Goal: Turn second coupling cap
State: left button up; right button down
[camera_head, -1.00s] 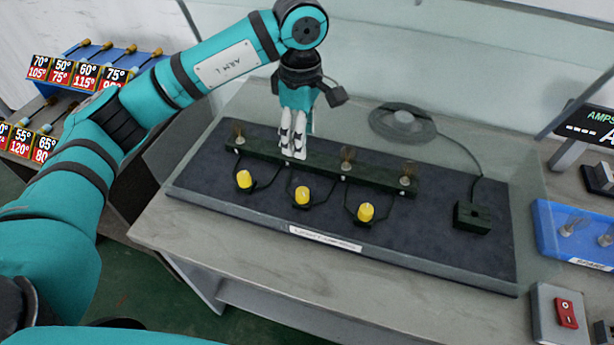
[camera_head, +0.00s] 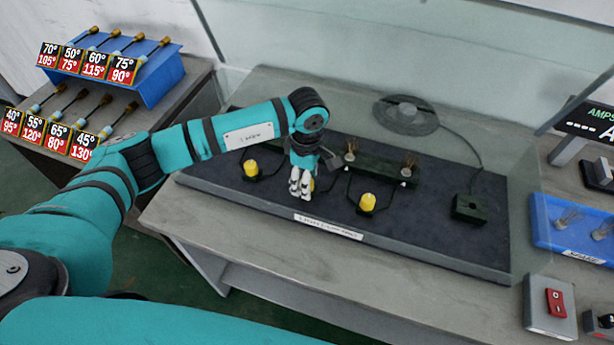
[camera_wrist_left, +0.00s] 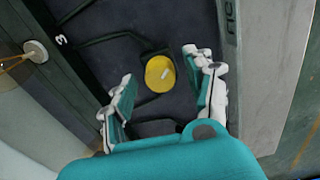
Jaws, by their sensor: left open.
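Three yellow coupling caps are on the dark mat. The left cap (camera_head: 251,169) and the right cap (camera_head: 367,202) show clearly in the head view. The middle cap (camera_head: 312,184) is mostly hidden behind my left gripper (camera_head: 300,186). In the left wrist view a round yellow cap (camera_wrist_left: 160,74) with a pale mark on top lies between the spread fingers of my left gripper (camera_wrist_left: 162,82), and the fingers appear clear of its sides. The gripper is open and points down over it. My right gripper is not in view.
A dark bar (camera_head: 378,164) with bulbs runs behind the caps, partly hidden by my left arm. A black block (camera_head: 468,208) with a cable sits at the mat's right. A label plate (camera_head: 328,226) lies along the front edge. A red switch (camera_head: 556,302) is further right.

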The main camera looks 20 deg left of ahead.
pick_arm(q)
jog(key=shift+f, duration=0.15)
grip_shut()
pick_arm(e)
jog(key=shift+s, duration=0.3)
